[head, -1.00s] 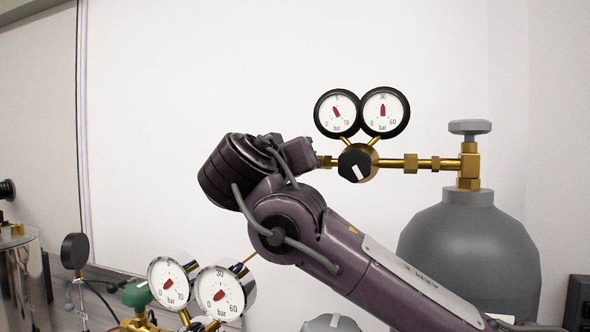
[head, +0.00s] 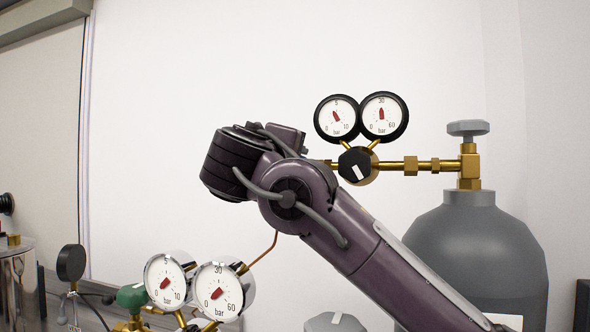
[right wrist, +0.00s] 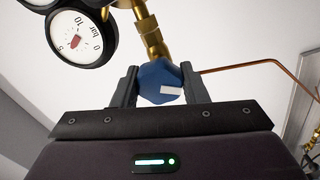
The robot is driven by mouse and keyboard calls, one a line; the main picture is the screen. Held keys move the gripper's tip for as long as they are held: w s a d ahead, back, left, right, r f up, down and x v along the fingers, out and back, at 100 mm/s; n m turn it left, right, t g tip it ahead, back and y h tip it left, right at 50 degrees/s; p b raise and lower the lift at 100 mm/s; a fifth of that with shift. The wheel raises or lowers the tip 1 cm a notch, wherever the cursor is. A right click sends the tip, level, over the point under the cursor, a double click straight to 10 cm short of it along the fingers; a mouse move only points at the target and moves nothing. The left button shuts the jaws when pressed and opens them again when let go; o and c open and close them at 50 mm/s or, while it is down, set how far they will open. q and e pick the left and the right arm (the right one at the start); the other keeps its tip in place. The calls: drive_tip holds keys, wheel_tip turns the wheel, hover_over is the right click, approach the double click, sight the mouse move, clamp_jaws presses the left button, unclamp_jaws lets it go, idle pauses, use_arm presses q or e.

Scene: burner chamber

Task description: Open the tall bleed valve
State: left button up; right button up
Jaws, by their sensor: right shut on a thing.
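In the right wrist view, a blue knob (right wrist: 160,82) with a white mark sits at the end of a brass fitting (right wrist: 150,35). My right gripper (right wrist: 160,86) is shut on this knob, with one dark finger on each side of it. In the head view my right arm comes in from the lower right, and its fingers and the blue knob cannot be made out there. I cannot tell whether the blue knob belongs to the tall bleed valve. My left gripper is not in view.
A grey cylinder (head: 478,250) with a grey handwheel (head: 468,128) stands at right. Its regulator has a black knob (head: 356,165) and two gauges, close to my arm. Two more gauges (head: 218,291) and a green knob (head: 131,296) are at lower left. A copper tube (right wrist: 245,64) runs beside the blue knob.

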drive_tip(key=n, duration=0.5)
drive_tip(key=shift+n, duration=0.4)
drive_tip(key=n+p, duration=0.1)
drive_tip(key=n, duration=0.4)
drive_tip(key=n+p, duration=0.1)
drive_tip(key=n, duration=0.4)
drive_tip(key=shift+f+n, duration=0.15)
drive_tip(key=shift+n, duration=0.25)
drive_tip(key=n+p, duration=0.1)
drive_tip(key=n, duration=0.3)
drive_tip(key=shift+f+n, duration=0.15)
drive_tip(key=shift+n, duration=0.55)
drive_tip(key=o, duration=0.9)
drive_tip(key=shift+o, duration=0.4)
